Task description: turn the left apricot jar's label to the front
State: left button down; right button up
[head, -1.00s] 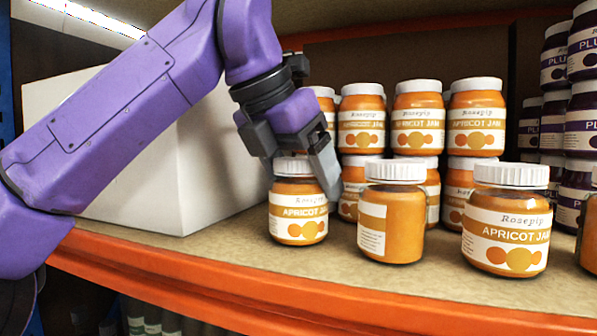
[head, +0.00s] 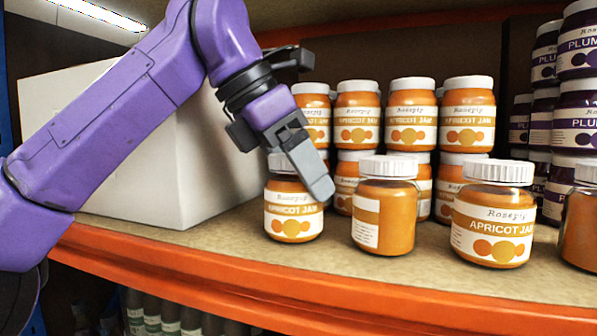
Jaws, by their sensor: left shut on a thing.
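The left apricot jar (head: 292,221) stands upright at the left end of the front row, with a white lid and orange contents. Its label shows "APRICOT JAM" and orange circles, facing nearly straight out to the shelf front. My left gripper (head: 292,166) reaches down from the upper left and is shut on this jar near its lid. One grey finger slants across the jar's upper right side; the other finger's tip is hidden. My right gripper is out of view.
A middle apricot jar (head: 398,218) stands close on the right, its label turned left. Another apricot jar (head: 493,225) is farther right. Stacked apricot jars (head: 412,114) stand behind, plum jars (head: 578,58) at right. A white box (head: 150,160) is at left. The orange shelf edge (head: 330,298) runs in front.

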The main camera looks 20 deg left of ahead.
pick_arm(q)
jog(key=shift+f, duration=0.15)
grip_release()
jog(key=shift+f, duration=0.1)
jog(key=v, duration=1)
jog(key=shift+r, duration=0.3)
jog(key=shift+s+a, duration=0.1)
jog(key=shift+a, duration=0.05)
jog(key=shift+c, duration=0.5)
